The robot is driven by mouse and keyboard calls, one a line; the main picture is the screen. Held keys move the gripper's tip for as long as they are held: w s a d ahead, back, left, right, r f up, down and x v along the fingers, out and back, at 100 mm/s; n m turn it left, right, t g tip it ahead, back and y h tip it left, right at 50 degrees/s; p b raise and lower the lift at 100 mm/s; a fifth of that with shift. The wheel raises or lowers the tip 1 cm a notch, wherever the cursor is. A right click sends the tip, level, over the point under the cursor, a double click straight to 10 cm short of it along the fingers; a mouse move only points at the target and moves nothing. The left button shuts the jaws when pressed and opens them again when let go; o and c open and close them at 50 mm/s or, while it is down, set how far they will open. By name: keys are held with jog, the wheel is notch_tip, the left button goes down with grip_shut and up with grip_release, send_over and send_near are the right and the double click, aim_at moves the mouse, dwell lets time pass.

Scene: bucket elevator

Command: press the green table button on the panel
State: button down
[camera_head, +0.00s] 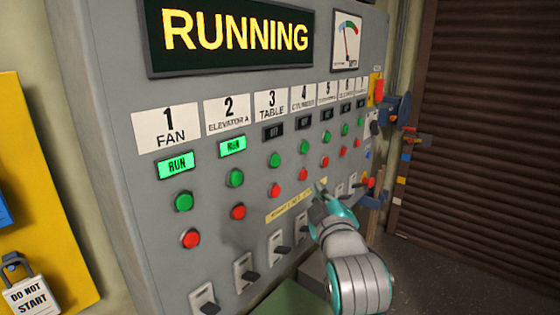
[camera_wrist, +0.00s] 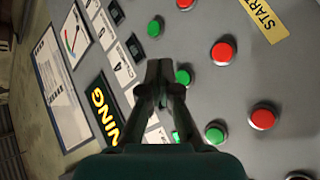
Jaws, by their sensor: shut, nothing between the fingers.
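The green table button (camera_head: 274,160) sits under the "3 TABLE" label (camera_head: 271,104) and its dark indicator (camera_head: 273,132), above a red button (camera_head: 276,189). My gripper (camera_head: 320,188) is shut and empty, in front of the panel, lower right of the green button in the head view. In the wrist view my gripper (camera_wrist: 158,68) has its fingertips together. A green button (camera_wrist: 183,77), which appears to be the table one, shows just right of the fingertips. I cannot tell the exact gap to the panel.
The panel (camera_head: 110,170) has neighbouring green and red buttons, with switches (camera_head: 242,272) below. The FAN and ELEVATOR A indicators (camera_head: 177,164) are lit "RUN", and the sign (camera_head: 235,30) reads "RUNNING". A padlock (camera_head: 30,285) hangs at left; a brown shutter (camera_head: 490,130) stands at right.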

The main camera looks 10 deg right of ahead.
aim_at(281, 159)
jog(key=r, duration=0.2)
jog(key=shift+w+d+r, duration=0.3)
jog(key=shift+r, duration=0.1)
jog(key=w+a, duration=0.5)
jog(key=w, duration=0.2)
dwell(0.4)
jog(key=shift+w+a, duration=0.2)
dwell(1.3)
jog(key=shift+w+a, duration=0.15)
jog(key=shift+w, duration=0.05)
jog(key=shift+w+a, duration=0.3)
jog(key=shift+w, duration=0.1)
dwell(1.0)
jog(key=shift+s+d, duration=0.55)
jog(key=shift+s, duration=0.2)
